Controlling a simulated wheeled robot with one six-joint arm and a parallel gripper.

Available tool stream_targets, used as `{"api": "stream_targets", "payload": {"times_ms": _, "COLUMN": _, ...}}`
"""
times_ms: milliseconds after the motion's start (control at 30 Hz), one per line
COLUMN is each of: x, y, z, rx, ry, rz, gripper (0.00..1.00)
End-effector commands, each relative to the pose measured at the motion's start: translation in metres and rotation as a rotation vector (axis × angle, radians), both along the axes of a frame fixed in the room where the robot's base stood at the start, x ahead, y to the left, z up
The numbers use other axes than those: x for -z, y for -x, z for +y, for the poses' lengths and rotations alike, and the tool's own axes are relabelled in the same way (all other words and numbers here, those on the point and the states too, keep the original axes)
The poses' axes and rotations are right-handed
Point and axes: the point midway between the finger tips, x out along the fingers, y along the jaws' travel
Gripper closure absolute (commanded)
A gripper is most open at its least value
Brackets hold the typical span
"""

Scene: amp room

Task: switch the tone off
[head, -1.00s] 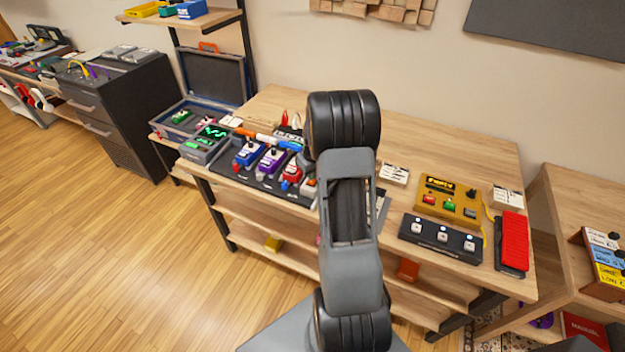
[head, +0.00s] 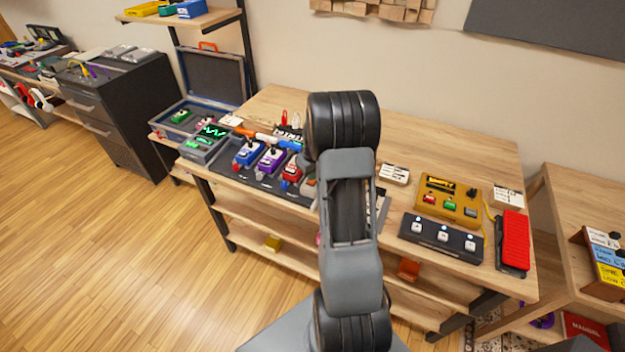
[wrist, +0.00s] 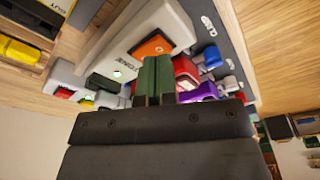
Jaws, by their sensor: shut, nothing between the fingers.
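A pale grey box lettered "TONE" (wrist: 178,22) fills the upper middle of the wrist view. It has an orange square part (wrist: 150,46) on its face. A small light (wrist: 118,73) glows whitish green beside a dark green block; I cannot tell whether these belong to the box. My gripper (wrist: 156,75) is shut and empty, its greenish fingertips close below the orange part in the picture. I cannot tell whether they touch the box. In the head view my arm hides the gripper and most of this spot.
Blue (head: 249,152), purple (head: 271,160) and red (head: 292,173) pedals stand close by on a dark board. A yellow unit (head: 449,201), a three-button footswitch (head: 441,237) and a red pedal (head: 514,238) stand right of my arm.

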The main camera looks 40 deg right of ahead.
Motion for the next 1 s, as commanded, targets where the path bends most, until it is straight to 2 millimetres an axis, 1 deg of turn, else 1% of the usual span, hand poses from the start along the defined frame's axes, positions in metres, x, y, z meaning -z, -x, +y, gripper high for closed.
{"api": "stream_targets", "payload": {"times_ms": 1000, "x": 0.016, "y": 0.000, "z": 0.000, "rx": 0.000, "ry": 0.000, "rz": 0.000, "gripper": 1.00}}
